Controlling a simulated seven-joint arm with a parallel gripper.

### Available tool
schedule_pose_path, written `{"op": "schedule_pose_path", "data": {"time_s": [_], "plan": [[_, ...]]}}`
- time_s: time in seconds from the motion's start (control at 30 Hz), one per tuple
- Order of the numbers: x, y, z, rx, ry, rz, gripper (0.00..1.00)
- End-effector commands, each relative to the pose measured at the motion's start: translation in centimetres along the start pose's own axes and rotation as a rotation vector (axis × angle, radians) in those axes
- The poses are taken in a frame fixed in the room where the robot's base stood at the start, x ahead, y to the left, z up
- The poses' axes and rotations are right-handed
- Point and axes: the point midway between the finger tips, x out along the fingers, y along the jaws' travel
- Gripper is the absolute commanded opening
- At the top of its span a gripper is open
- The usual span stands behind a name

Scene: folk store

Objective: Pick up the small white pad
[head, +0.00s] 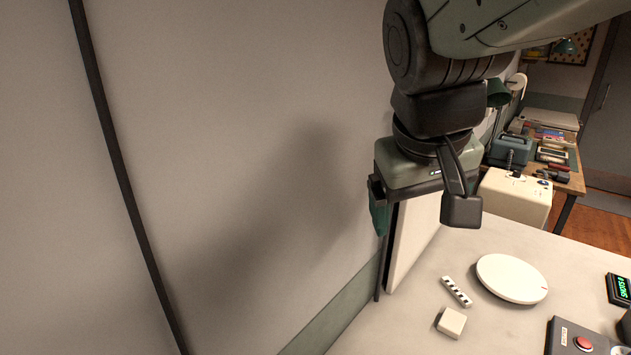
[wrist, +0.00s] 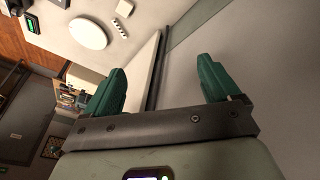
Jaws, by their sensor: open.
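The small white pad (head: 451,322) is a squarish, thick white piece lying on the pale tabletop in the head view. It also shows at the top of the wrist view (wrist: 124,8). My gripper (wrist: 160,77) is open, with its two green fingers spread wide and nothing between them. In the head view my gripper (head: 379,217) hangs above and to the left of the pad, well apart from it, near the wall.
A short black-and-white striped bar (head: 456,291) and a round white disc (head: 512,278) lie near the pad. A control box with a red button (head: 583,343) and a green-lit display (head: 620,288) stand to the right. A white upright panel (head: 413,240) stands by the wall.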

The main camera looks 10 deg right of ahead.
Motion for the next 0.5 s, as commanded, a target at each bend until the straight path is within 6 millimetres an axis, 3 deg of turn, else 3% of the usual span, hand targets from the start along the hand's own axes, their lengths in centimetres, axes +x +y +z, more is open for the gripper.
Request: {"op": "schedule_pose_path", "data": {"time_s": [0.1, 0.27, 0.37, 0.5], "plan": [[4.0, 4.1, -1.7, 0.057, -0.136, 0.067, 0.89], [10.0, 10.0, -2.2, 0.127, -0.307, 0.135, 0.89], [14.2, 13.8, -1.4, 0.169, -0.413, 0.162, 0.89], [20.3, 18.8, 1.2, 0.229, -0.55, 0.182, 0.89]]}}
